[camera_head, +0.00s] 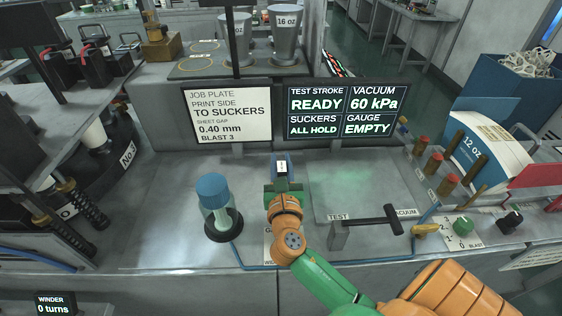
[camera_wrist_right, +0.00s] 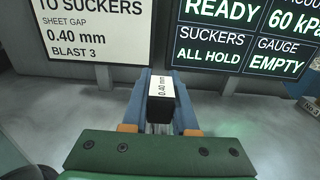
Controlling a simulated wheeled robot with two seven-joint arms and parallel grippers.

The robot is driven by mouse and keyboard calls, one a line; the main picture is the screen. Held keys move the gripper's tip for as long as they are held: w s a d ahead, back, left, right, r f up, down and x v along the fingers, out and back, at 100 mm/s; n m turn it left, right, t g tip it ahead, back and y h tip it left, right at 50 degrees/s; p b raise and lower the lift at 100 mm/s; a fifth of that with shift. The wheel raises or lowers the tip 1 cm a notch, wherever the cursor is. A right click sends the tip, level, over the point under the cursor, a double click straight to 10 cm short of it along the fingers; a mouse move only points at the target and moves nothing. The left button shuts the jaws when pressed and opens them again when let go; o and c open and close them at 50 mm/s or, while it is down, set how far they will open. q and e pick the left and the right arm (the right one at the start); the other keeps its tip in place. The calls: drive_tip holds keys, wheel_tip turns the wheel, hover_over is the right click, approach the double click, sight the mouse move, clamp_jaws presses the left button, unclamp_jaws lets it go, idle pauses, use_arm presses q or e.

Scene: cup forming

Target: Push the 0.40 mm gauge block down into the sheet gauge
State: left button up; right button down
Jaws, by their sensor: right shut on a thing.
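The 0.40 mm gauge block (camera_head: 281,166) is a small dark block with a white label. In the right wrist view its label (camera_wrist_right: 161,90) reads 0.40 mm. My right gripper (camera_head: 282,172) is shut on it, with a blue finger on each side of the block. The block is over the middle of the grey bench, in front of the two panels. I cannot make out the sheet gauge; my gripper and wrist cover that part of the bench, so I cannot tell how the block stands to it. The gauge readout (camera_head: 367,124) says EMPTY. My left gripper is out of view.
To the right are a flat grey plate (camera_head: 345,192) and a dark T-handle (camera_head: 376,221). Red-topped pegs (camera_head: 434,163) and a white-and-blue 12 oz stack (camera_head: 487,150) are farther right. The job plate panel (camera_head: 228,116) stands behind.

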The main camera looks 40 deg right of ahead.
idle(0.5)
idle(0.3)
drive_tip(key=shift+p, duration=0.45)
idle(0.4)
drive_tip(key=shift+f+b, duration=0.95)
drive_tip(key=shift+f, duration=0.5)
drive_tip(key=c, duration=0.6)
unclamp_jaws()
